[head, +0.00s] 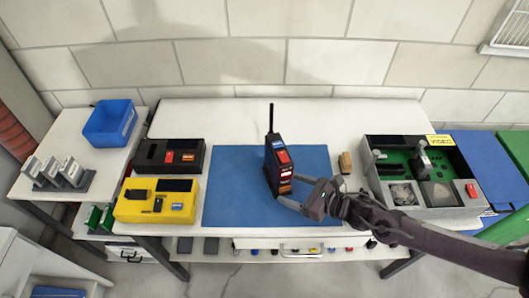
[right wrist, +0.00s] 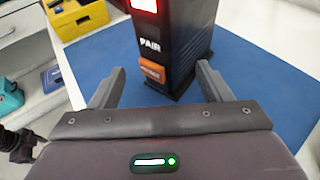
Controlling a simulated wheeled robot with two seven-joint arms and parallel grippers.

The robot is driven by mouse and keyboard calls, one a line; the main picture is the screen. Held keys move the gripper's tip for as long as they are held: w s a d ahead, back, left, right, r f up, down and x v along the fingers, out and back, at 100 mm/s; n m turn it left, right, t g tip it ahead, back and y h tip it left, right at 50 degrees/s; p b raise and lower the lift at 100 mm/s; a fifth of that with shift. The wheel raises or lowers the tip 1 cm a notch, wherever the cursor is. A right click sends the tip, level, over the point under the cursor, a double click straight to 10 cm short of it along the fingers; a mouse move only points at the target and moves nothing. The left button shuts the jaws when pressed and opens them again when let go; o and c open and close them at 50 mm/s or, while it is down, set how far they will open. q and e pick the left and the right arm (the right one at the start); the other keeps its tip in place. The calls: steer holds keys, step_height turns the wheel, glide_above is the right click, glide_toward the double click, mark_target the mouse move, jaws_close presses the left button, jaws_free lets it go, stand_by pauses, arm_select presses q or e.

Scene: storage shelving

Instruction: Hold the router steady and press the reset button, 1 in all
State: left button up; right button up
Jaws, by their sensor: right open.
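The router (head: 270,170) is a dark upright box with a black antenna, standing on a blue mat (head: 228,190). It has a red part near its top and orange parts lower on its side. In the right wrist view the router (right wrist: 180,35) shows a lit red panel, a "PAIR" label and an orange button (right wrist: 152,71) below it. No reset label is readable. My right gripper (head: 296,191) is open at the router's lower right, its fingers (right wrist: 152,85) spread to either side of the router's near face, with a visible gap. My left gripper is not in view.
A yellow box (head: 130,207) and a black box (head: 150,155) stand left of the mat. A grey case with a green board (head: 398,157) stands right, beyond a small tan block (head: 345,162). A blue bin (head: 108,118) is at far left. The mat around the router is clear.

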mark_target(273, 183)
steer(key=shift+w+a+f, duration=0.1)
steer(key=shift+w+a, duration=0.05)
steer(key=b+x, duration=0.5)
steer(key=x, duration=0.3)
steer(key=shift+a+f, duration=0.1)
steer(key=shift+a, duration=0.05)
arm_select(q)
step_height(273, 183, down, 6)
steer(key=b, duration=0.1)
arm_select(e)
steer(key=shift+w+a, duration=0.2)
steer(key=shift+a, duration=0.25)
steer(key=c, duration=1)
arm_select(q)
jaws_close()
arm_select(e)
steer(key=shift+o, duration=0.2)
steer(key=shift+w, duration=0.1)
